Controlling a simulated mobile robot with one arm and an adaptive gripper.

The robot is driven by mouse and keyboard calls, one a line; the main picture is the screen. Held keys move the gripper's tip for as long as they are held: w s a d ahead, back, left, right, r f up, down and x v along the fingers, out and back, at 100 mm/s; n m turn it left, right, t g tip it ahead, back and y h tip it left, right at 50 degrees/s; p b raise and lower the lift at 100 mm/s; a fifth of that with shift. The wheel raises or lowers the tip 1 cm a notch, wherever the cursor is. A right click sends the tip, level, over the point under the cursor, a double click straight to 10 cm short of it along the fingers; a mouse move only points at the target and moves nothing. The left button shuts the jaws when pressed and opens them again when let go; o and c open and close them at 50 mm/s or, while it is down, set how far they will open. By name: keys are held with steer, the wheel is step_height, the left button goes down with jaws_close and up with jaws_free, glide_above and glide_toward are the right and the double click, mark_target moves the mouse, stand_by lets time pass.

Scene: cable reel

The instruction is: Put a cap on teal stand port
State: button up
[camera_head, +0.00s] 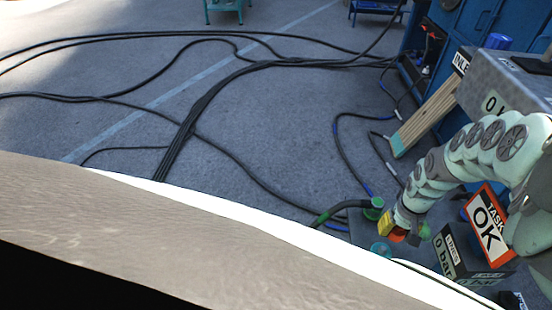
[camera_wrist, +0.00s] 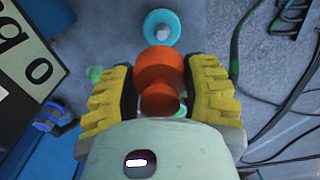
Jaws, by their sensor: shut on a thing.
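My gripper (camera_wrist: 160,100) has yellow ribbed fingers shut on an orange-red cap (camera_wrist: 160,62), which sits between the fingertips in the wrist view. A round teal port (camera_wrist: 161,27) with a pale centre shows just beyond the cap, apart from it in the picture. In the head view my gripper (camera_head: 393,228) is low at the right, at the end of my pale green arm. The teal port (camera_head: 381,250) lies just below it there. The cap (camera_head: 398,237) is partly hidden by the fingers in that view.
A green fitting with a dark hose (camera_head: 372,209) is close to my gripper. A "TASK OK" sign (camera_head: 487,225) and a "0 bar" box (camera_head: 447,254) stand to the right. A wooden plank (camera_head: 428,114) leans against a grey box. Black cables (camera_head: 200,105) cross the floor.

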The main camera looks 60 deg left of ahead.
mark_target(383, 248)
steer(key=shift+f, duration=0.2)
steer(key=shift+s+f+b, duration=0.3)
steer(key=shift+f+b, duration=0.5)
steer(key=shift+f, duration=0.05)
step_height(383, 248, down, 7)
steer(key=b, duration=0.6)
steer(key=shift+w, duration=0.1)
steer(key=shift+f+b, duration=0.25)
steer(key=shift+b, duration=0.05)
steer(key=o, duration=1.2)
steer(key=shift+r, duration=0.1)
